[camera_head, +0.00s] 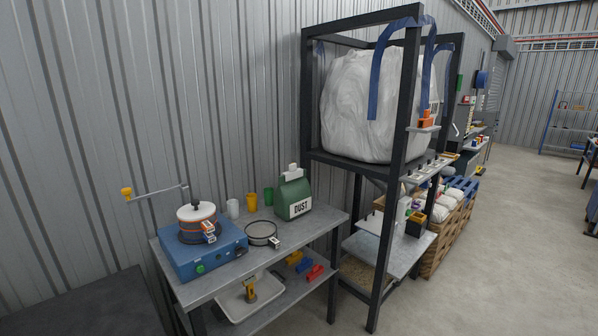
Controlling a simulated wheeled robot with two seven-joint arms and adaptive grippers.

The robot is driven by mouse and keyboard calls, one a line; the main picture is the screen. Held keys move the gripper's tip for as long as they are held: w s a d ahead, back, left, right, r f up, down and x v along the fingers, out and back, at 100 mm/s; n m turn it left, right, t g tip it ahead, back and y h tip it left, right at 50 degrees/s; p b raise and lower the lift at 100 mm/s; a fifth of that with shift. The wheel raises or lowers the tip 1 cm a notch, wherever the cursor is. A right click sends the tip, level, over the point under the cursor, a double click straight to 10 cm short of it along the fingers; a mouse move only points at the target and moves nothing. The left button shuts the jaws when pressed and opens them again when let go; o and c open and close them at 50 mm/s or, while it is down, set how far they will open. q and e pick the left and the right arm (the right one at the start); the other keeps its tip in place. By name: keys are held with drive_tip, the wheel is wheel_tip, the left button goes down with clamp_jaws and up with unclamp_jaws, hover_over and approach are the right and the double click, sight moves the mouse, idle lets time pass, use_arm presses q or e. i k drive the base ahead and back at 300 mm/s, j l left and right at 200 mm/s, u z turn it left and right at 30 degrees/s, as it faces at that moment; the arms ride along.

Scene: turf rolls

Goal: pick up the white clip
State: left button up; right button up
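No gripper of mine shows in the head view. I cannot tell for sure which thing is the white clip. A small whitish piece (275,243) sits at the front right rim of a round sieve (261,232) on the grey workbench (218,285). A white-and-orange piece (209,229) is on the front of a round, white-topped sieve stack (196,213). The stack stands on a blue machine (203,260) at the bench's left.
A green DUST container (293,198) and several cups (252,202) stand at the bench's back. The lower shelf holds a white tray (250,297) and coloured pieces. A black frame (392,185) with a big white bag (360,105) stands to the right. Floor at right is clear.

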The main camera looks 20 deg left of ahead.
sight(293, 173)
drive_tip(key=i+u, duration=0.2)
drive_tip(key=i, duration=0.2)
drive_tip(key=i+l+u, duration=0.2)
drive_tip(key=i, duration=0.25)
drive_tip(key=i+l+u, duration=0.15)
drive_tip(key=i, duration=0.25)
drive_tip(key=i+l+u, duration=0.2)
drive_tip(key=i, duration=0.2)
